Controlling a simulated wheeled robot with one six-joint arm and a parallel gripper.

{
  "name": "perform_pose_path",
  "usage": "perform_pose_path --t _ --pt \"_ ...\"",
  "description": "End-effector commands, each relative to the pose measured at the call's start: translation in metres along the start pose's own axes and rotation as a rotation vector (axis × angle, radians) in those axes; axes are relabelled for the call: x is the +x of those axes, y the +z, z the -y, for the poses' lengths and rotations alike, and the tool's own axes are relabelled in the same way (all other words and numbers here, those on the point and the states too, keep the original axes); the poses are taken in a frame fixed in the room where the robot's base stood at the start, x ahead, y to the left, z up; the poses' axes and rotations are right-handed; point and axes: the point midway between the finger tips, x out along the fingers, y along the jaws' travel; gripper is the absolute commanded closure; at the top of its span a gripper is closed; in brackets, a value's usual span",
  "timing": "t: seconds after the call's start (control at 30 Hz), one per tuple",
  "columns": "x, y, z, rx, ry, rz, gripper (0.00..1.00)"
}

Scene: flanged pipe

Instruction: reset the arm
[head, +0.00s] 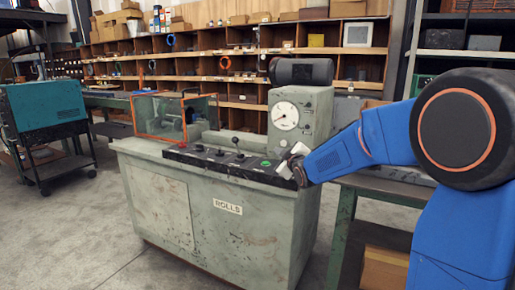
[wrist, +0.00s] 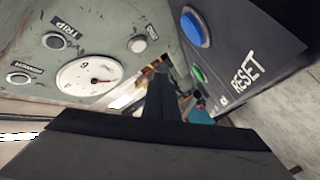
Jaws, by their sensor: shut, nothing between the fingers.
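In the head view my blue arm reaches in from the right, and my gripper (head: 297,165) is at the right end of the machine's sloped control panel (head: 228,164). In the wrist view the fingers of my gripper (wrist: 161,82) are together, with nothing between them. A blue round button (wrist: 195,28) and a smaller green one (wrist: 198,74) sit on a dark panel marked RESET (wrist: 249,70), right of the fingers. The fingers look apart from the blue button; their gap to the panel is hard to judge. The head view hides the blue button.
The grey-green machine marked ROLLS (head: 228,207) carries a dial gauge (head: 286,116), also in the wrist view (wrist: 90,84). A TRIP label (wrist: 66,32) is near it. A clear orange-edged guard (head: 165,117) stands at left. A workbench (head: 375,188) stands at right; open floor lies at front left.

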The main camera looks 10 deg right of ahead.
Motion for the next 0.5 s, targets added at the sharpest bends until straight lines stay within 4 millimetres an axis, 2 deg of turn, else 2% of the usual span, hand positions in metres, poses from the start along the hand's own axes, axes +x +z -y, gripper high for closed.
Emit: perform_pose_path --t 0.27,0.5 --pt "-0.084 0.018 -0.001 0.154 -0.08 0.183 1.0" --pt "-0.174 0.041 0.015 0.315 -0.149 0.371 1.0"
